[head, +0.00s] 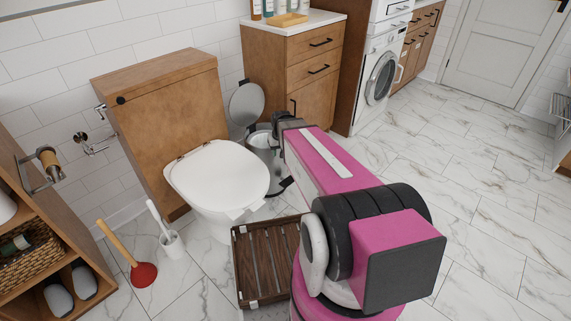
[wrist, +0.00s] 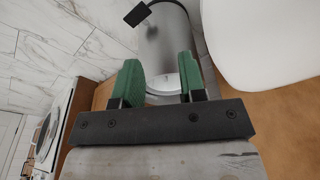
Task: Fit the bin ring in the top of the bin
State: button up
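The bin (head: 262,152) is a grey metal cylinder between the toilet and the wooden cabinet. Its round lid (head: 246,103) stands up, open, behind it. My gripper (head: 281,125) is at the bin's upper right side in the head view and partly covers it. In the wrist view the two green fingers (wrist: 160,84) are wide apart. The bin's grey wall (wrist: 165,38) shows beyond them, with a black pedal-like part at its far end. A pale rounded surface (wrist: 165,86) shows between the fingers; I cannot tell if it is the ring. I cannot make out the ring elsewhere.
The white toilet (head: 218,180) stands close left of the bin. A slatted wooden mat (head: 268,262), a toilet brush (head: 172,243) and a red plunger (head: 143,274) are in front. The cabinet (head: 290,65) is behind. The tiled floor at right is clear.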

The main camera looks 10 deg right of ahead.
jog(key=s+r+g, duration=0.1)
jog(key=s+r, duration=0.2)
jog(key=s, duration=1)
jog(key=shift+s+r+m+g, duration=0.15)
jog(key=shift+r+m+g, duration=0.15)
jog(key=shift+m+g, duration=0.1)
